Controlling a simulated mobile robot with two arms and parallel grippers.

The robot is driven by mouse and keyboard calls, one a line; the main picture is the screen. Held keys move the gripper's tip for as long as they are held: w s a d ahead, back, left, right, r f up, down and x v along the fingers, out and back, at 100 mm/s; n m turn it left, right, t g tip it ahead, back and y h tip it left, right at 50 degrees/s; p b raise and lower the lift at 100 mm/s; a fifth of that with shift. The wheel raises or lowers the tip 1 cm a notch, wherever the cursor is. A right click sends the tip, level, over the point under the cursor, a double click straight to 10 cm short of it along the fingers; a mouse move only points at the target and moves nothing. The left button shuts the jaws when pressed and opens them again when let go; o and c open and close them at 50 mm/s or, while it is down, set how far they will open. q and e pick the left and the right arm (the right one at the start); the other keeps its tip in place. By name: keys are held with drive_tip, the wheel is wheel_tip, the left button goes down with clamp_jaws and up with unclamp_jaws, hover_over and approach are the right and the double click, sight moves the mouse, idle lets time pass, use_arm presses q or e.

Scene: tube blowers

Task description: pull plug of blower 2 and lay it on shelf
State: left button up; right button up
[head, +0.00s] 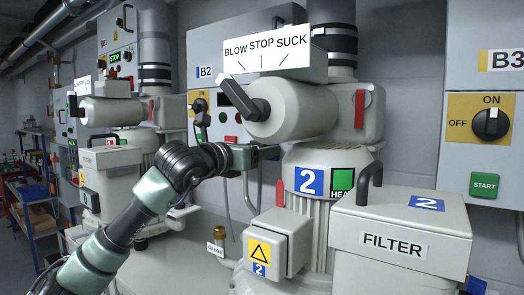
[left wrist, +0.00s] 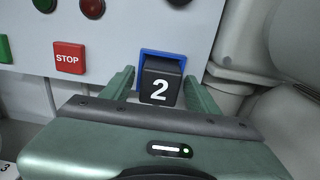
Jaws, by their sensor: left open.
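The black plug (left wrist: 160,82), marked with a white 2, sits in a blue-framed socket (left wrist: 183,62) on the grey panel in the left wrist view. My left gripper (left wrist: 158,84) is open, with one green finger on each side of the plug. I cannot tell whether the fingers touch it. In the head view my left gripper (head: 262,153) reaches between the B2 control box (head: 225,77) and blower 2 (head: 309,180); the plug is hidden there. My right gripper is not in view.
A red STOP button (left wrist: 69,57) is left of the socket, and a pale pipe (left wrist: 235,72) is close on the right. A FILTER box (head: 400,240) stands at the front right. A blue-framed rack (head: 35,197) stands at the far left.

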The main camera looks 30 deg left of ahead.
use_arm(q)
clamp_jaws()
drive_tip(key=shift+f, duration=0.15)
drive_tip(key=shift+s, duration=0.1)
drive_tip(key=s+b, duration=0.3)
drive_tip(key=s, duration=0.3)
drive_tip(key=shift+s+a+r+b, duration=0.2)
drive_tip(key=shift+a+b, duration=0.1)
drive_tip(key=shift+b, duration=0.1)
idle(0.7)
